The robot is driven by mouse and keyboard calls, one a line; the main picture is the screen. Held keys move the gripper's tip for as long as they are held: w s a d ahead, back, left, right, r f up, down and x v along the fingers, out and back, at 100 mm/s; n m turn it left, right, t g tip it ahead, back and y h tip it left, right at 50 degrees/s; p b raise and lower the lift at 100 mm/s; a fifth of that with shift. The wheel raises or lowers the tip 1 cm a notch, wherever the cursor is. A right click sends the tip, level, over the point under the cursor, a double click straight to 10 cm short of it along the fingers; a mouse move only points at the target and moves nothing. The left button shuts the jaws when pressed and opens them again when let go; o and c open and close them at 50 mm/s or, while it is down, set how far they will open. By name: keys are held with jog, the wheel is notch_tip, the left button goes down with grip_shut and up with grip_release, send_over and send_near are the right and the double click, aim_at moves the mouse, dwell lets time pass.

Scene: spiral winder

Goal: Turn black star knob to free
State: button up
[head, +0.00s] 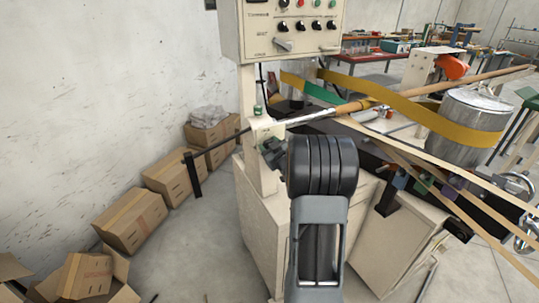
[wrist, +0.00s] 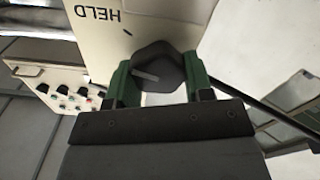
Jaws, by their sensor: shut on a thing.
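The black star knob (wrist: 160,60) sits on a cream panel (wrist: 185,20) in the wrist view, with a short pale mark on its face. The word HELD is printed upside down on the panel, above and left of the knob. My gripper (wrist: 157,80) has its green-lined fingers on either side of the knob and is shut on it. In the head view, my gripper (head: 273,153) is at the cream housing (head: 262,130) on the machine's post, mostly hidden behind my dark wrist. The knob cannot be made out there.
A control box (head: 290,25) with knobs and buttons hangs above. A long rod (head: 310,117) and yellow belts (head: 420,110) run to the right, by a metal drum (head: 470,120). Cardboard boxes (head: 130,220) line the wall at left.

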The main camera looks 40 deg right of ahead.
jog(key=n+b, duration=0.2)
jog(key=b, duration=0.1)
jog(key=f+n+b, duration=0.1)
jog(key=n+b, duration=0.1)
jog(key=b, duration=0.2)
jog(key=shift+a+n, duration=0.15)
jog(key=shift+n, duration=0.25)
jog(key=n+b, duration=0.5)
jog(key=b, duration=0.2)
jog(key=shift+a, duration=0.1)
jog(key=n+b, duration=0.5)
jog(key=shift+n, duration=0.4)
jog(key=shift+n+b, duration=1.55)
jog(key=shift+n, duration=0.45)
jog(key=o, duration=0.9)
